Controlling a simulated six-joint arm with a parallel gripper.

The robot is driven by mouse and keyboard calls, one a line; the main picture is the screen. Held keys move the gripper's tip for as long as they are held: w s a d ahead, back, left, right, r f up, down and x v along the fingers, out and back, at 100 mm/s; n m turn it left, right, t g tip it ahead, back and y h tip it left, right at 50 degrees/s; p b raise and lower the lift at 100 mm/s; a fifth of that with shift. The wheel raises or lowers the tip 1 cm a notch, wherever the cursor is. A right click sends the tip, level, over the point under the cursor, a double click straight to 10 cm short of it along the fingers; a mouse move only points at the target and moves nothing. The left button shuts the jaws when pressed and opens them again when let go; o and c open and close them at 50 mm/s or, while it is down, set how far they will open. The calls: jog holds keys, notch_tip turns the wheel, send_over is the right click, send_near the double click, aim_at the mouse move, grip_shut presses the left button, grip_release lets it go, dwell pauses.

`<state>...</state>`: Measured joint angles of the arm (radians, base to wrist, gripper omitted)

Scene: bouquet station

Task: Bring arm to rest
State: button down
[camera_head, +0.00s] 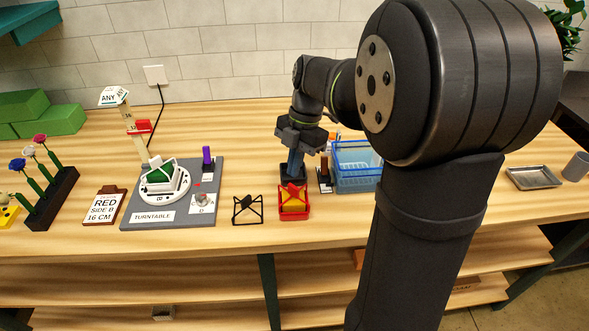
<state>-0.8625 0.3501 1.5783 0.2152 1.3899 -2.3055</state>
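My arm reaches from the right foreground over the wooden bench (330,225). A red tray with a yellow item (294,203) sits in front of the holder. My large arm links hide part of the bench on the right.
A turntable station (150,216) and black wire stand (248,209) lie left of the gripper. A blue basket (357,180) stands close on its right. Flowers in a black rack (52,200) are at far left; a metal tray (533,178) and grey cup (577,166) at far right.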

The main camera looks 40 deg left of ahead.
aim_at(292, 187)
jog(key=shift+r, duration=0.7)
notch_tip(292, 187, down, 5)
jog(key=shift+f, duration=0.1)
jog(key=shift+r, duration=0.25)
dwell(1.0)
